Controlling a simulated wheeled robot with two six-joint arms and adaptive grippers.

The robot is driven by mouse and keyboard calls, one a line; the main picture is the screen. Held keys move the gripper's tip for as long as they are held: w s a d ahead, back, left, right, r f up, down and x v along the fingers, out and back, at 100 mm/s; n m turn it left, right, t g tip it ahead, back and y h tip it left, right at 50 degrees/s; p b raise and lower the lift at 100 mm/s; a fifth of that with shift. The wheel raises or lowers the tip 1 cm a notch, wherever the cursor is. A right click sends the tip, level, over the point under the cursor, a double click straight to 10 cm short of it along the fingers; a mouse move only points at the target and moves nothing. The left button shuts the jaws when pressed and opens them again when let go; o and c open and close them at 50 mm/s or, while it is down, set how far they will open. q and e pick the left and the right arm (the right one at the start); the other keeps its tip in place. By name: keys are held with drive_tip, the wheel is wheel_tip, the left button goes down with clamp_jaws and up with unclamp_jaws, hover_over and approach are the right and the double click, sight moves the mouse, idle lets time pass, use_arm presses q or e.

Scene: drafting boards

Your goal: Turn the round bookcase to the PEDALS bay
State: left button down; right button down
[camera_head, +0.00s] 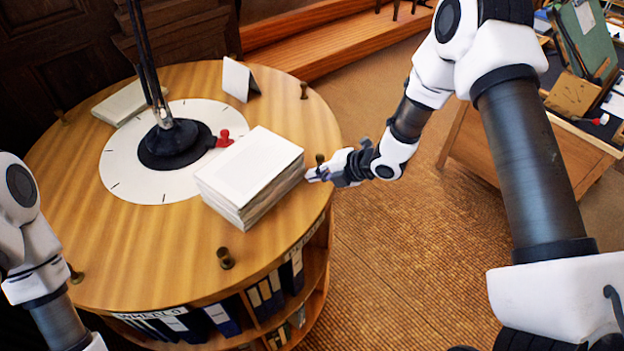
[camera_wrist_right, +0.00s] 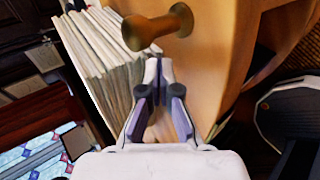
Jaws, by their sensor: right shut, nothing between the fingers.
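The round bookcase (camera_head: 130,255) has a wooden top with short brown pegs standing around its rim. Binders fill its bays below, under label strips; one label (camera_head: 150,314) at the front is only partly readable, another (camera_head: 303,240) at the right is too small to read. I cannot make out PEDALS. My right gripper (camera_head: 316,175) is shut and empty at the right rim, close to a peg (camera_head: 320,158). In the right wrist view this peg (camera_wrist_right: 160,28) stands just beyond the shut fingertips (camera_wrist_right: 158,66); contact cannot be told. My left gripper is outside the view.
On the top are a paper stack (camera_head: 250,172) near my right gripper, a white dial (camera_head: 120,175) with a red pointer (camera_head: 224,139), a dark lamp base (camera_head: 172,145) and a folded card (camera_head: 238,80). A desk (camera_head: 560,150) stands right. Floor between is clear.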

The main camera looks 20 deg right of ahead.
drive_tip(key=shift+w+d+p, duration=0.3)
drive_tip(key=shift+w+d, duration=0.7)
drive_tip(key=shift+w, duration=0.05)
